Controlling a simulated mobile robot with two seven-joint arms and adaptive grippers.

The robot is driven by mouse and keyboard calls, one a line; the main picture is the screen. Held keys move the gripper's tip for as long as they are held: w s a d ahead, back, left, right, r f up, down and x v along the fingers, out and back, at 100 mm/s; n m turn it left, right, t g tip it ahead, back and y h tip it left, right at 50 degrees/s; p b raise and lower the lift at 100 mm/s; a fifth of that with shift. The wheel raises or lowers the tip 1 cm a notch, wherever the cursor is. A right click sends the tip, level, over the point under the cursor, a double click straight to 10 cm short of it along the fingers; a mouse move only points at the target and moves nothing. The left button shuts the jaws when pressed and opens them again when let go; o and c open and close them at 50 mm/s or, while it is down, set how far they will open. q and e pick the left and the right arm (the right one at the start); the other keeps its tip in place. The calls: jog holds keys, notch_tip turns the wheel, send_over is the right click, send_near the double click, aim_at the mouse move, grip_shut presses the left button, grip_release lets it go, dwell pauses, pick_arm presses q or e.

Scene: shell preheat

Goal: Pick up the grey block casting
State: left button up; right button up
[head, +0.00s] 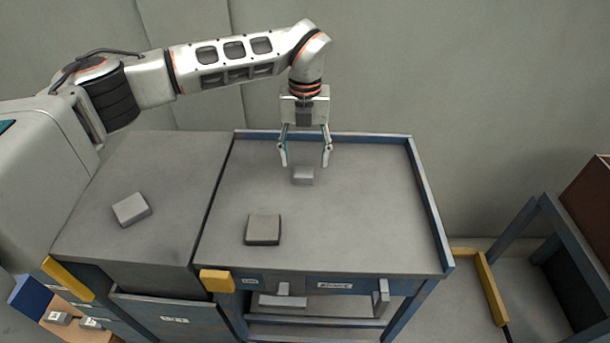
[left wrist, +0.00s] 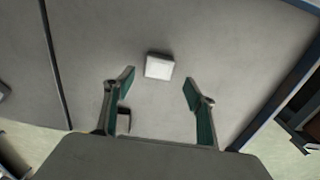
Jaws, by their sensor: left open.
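A small light-grey block (head: 303,176) lies flat on the grey table top, toward its back edge. My left gripper (head: 305,164) points down just above it, open and empty, its two fingers spread wider than the block. In the left wrist view the same block (left wrist: 159,66) shows as a pale square between the tips of the open left gripper (left wrist: 159,78), apart from both fingers. A darker, larger grey block (head: 263,229) lies nearer the front. A third grey block (head: 131,209) lies on the left surface. I cannot tell which is the named casting. My right gripper is not in view.
The table (head: 350,220) has raised blue rails at its back and right (head: 430,205). The left surface (head: 170,180) adjoins it at a dark seam. A yellow corner piece (head: 217,281) is at the front. The right part of the table top is clear.

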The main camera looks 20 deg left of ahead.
aim_at(303, 173)
pick_arm(q)
jog(key=shift+f, duration=0.4)
notch_tip(303, 173, down, 4)
jog(key=shift+s+a+r+b, duration=0.1)
jog(key=shift+s+a+b, duration=0.05)
jog(key=shift+b, duration=0.45)
jog(key=shift+f, duration=0.3)
jog(key=shift+r, duration=0.15)
jog(key=c, duration=1.3)
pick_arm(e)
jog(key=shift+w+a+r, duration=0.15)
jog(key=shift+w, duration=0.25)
pick_arm(q)
jog(key=shift+r, duration=0.1)
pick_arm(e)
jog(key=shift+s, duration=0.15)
